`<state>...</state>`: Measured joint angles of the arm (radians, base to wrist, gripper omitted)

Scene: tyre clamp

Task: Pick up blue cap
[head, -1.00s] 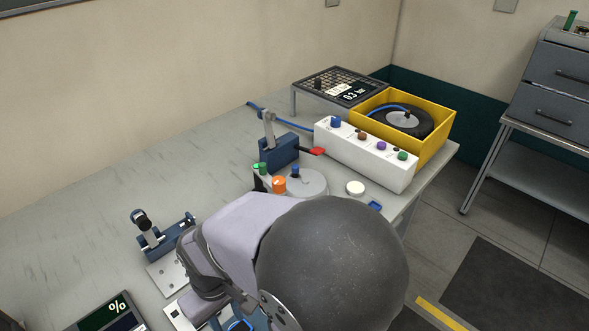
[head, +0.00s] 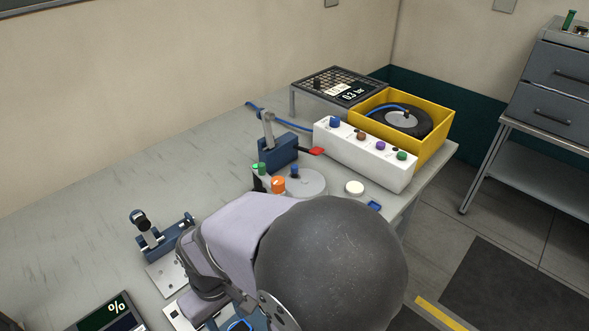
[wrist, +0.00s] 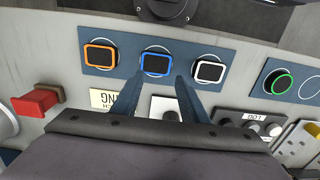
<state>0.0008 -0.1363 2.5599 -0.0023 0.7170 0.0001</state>
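In the wrist view, a dark square cap with a blue rim (wrist: 156,64) sits on a blue-grey panel, between an orange-rimmed cap (wrist: 100,54) and a white-rimmed cap (wrist: 209,72). My gripper (wrist: 160,80) is open and empty. Its two dark blue fingers point at the blue-rimmed cap, one tip low on each side of it. I cannot tell how far the tips are from the panel. In the head view, a blue-rimmed piece (head: 240,326) shows at the bottom edge beside my arm, which hides most of the area around it.
In the wrist view, a red button (wrist: 36,101) is at left and a green-ringed button (wrist: 278,83) at right. In the head view, a white box (head: 365,157) carries coloured knobs, one blue (head: 335,122). A small blue knob (head: 295,171) stands on a grey disc (head: 310,187).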

